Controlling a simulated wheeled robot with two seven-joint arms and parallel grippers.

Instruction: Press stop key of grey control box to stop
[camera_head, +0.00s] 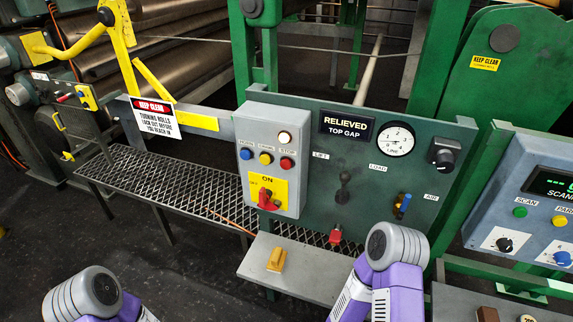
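The grey control box (252,121) stands upright at the centre, fixed against a green panel. Its red stop key (287,163) sits below a STOP label, at the right of a row with a yellow key (265,158) and a blue key (246,154). A pale round lamp (285,137) is above the row. Below it is a yellow plate (262,187) marked ON with a red rotary handle (267,200). Purple and grey links of my arms show at the bottom left and bottom centre right, below the box. Neither gripper shows in the picture.
The green panel (340,160) carries a dial gauge (396,138), a black knob (443,157) and levers. A grey shelf (308,275) with a yellow block (277,259) juts out below the box. A blue-grey console (520,170) stands at the right. A mesh step lies left.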

